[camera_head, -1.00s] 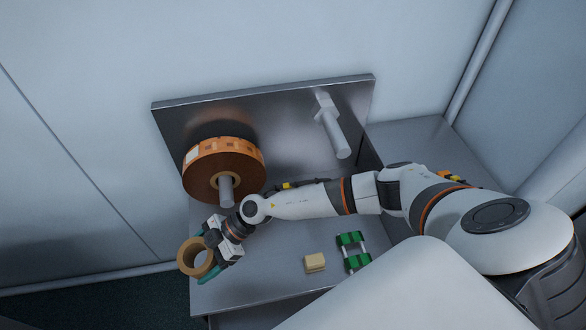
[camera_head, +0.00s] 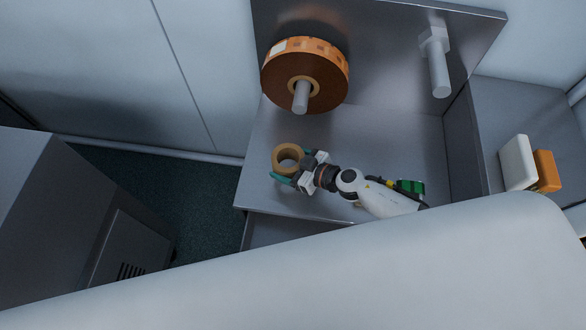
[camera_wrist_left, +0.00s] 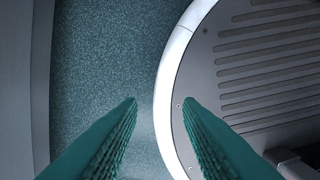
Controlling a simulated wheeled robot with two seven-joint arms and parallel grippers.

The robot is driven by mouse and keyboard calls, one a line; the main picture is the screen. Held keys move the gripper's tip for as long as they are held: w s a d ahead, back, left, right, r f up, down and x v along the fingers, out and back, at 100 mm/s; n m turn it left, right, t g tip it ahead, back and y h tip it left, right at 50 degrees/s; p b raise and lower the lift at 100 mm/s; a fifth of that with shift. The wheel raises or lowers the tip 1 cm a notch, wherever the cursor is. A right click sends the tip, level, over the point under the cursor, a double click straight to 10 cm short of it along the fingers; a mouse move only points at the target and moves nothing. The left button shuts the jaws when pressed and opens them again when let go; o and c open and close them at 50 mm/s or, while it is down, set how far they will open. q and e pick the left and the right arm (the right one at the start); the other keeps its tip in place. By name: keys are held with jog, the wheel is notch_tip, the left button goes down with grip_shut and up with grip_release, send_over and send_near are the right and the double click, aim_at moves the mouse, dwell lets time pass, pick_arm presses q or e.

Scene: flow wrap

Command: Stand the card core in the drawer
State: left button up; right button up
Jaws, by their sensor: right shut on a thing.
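The card core, a tan ring (camera_head: 277,160), is in the jaws of my right gripper (camera_head: 288,165) in the head view. The gripper has green fingers and is shut on the core, over the left part of the grey metal worktop. Whether the core touches the worktop is hard to tell. A grey surface that may be the drawer (camera_head: 278,232) shows below the worktop's front edge; its inside is mostly hidden by my white body. My left gripper (camera_wrist_left: 158,102) shows in the left wrist view with its two green fingers apart and nothing between them.
A brown film roll (camera_head: 320,88) sits on a spindle on the back plate; a bare spindle (camera_head: 438,70) is to its right. A green item (camera_head: 412,187) lies partly behind my right arm. White and orange blocks (camera_head: 519,163) stand at right. A grey cabinet (camera_head: 60,215) stands left.

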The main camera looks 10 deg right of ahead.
jog(key=shift+f+b, duration=1.5)
jog(key=shift+f, duration=0.95)
jog(key=shift+f, duration=0.2)
jog(key=o, duration=1.2)
jog(key=shift+o, duration=0.2)
jog(key=shift+r, duration=0.25)
jog(key=shift+s+d+r, duration=0.1)
jog(key=shift+s+d, duration=0.1)
jog(key=shift+d, duration=0.05)
jog(key=p+v, duration=0.1)
jog(key=v, duration=1)
jog(key=shift+s+d, duration=0.1)
